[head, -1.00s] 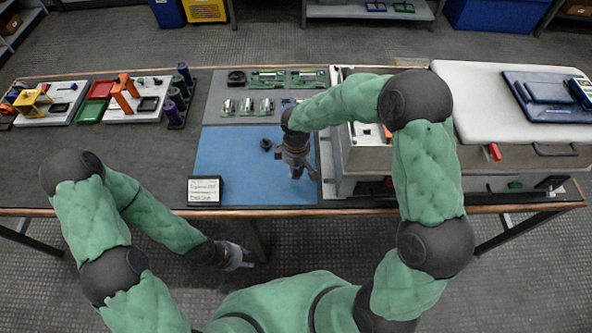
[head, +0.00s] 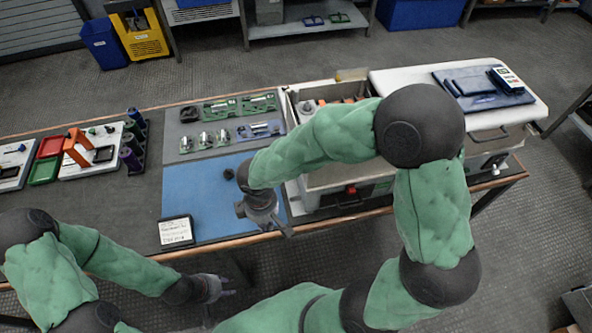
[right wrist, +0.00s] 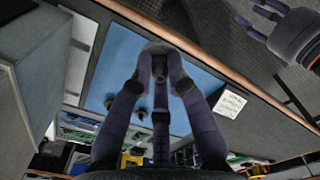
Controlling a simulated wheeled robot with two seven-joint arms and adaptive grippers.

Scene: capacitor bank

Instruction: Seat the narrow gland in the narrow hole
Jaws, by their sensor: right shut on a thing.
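My right gripper (head: 286,231) is above the front right corner of the blue mat, by the table's front edge. In the right wrist view its fingers (right wrist: 160,52) close together on a small greyish thing, mostly hidden by the fingers. I cannot tell for sure that it is the narrow gland. A small dark round part (head: 228,174) lies on the blue mat; I cannot tell whether it is a gland. The narrow hole cannot be made out. My left gripper (head: 216,287) is low, in front of the table, with its fingers apart and empty; it also shows in the right wrist view (right wrist: 262,18).
The grey open-topped cabinet (head: 330,185) stands right of the blue mat (head: 195,195). Metal capacitors (head: 205,139) and green boards (head: 220,110) lie behind. A white padded lid (head: 400,82) is at the right.

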